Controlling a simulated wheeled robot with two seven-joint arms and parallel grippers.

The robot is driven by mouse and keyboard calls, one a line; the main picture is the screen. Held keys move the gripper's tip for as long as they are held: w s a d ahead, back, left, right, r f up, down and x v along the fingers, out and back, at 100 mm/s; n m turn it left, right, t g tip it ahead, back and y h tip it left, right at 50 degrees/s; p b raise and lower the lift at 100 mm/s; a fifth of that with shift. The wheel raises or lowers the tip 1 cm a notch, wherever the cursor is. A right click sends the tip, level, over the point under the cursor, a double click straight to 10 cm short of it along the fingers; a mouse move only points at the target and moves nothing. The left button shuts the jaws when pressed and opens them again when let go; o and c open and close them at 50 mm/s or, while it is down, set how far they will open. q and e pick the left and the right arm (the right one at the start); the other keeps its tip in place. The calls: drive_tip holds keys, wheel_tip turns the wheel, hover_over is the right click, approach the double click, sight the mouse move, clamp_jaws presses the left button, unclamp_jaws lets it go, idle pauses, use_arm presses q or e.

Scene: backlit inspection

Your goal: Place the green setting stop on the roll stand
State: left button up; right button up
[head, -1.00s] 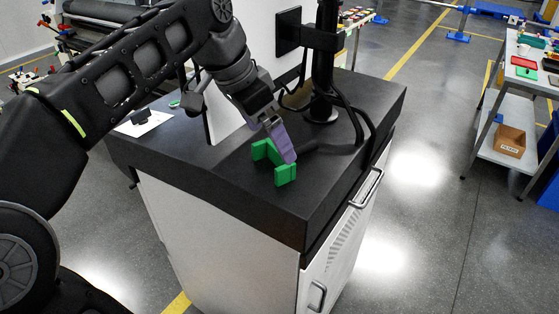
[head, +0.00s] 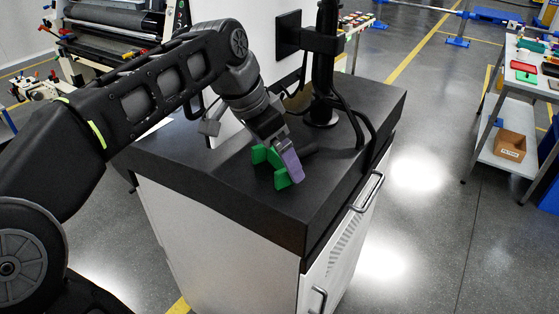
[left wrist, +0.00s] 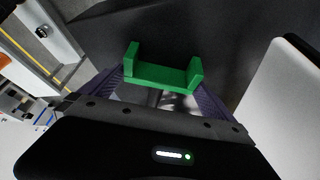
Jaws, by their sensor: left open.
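The green setting stop (head: 264,158) is a U-shaped block on the black top of the cabinet. In the left wrist view the stop (left wrist: 160,76) shows a flat bar with an upright prong at each end. My left gripper (head: 287,166) points down at the stop, and its purple finger covers part of it. In the left wrist view my left gripper (left wrist: 162,90) is open, with its fingers on either side of the stop. I cannot tell whether they touch it. I cannot pick out the roll stand for sure. My right gripper is not in view.
A black post (head: 323,70) with cables rises at the back of the cabinet top (head: 345,165), close to my gripper. A machine with a dark roll (head: 112,42) stands at the back left. A shelved table (head: 515,105) stands at the right, across open floor.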

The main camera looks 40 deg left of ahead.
use_arm(q)
drive_tip(key=shift+c, duration=0.6)
drive_tip(key=c, duration=1.4)
drive_tip(key=shift+r, duration=0.5)
wheel_tip(320, 180, up, 5)
drive_tip(key=shift+f+p, duration=0.1)
drive_tip(key=shift+p, duration=0.35)
wheel_tip(320, 180, up, 4)
drive_tip(key=p, duration=0.4)
drive_tip(key=shift+r+p, duration=0.2)
drive_tip(key=shift+p, duration=0.15)
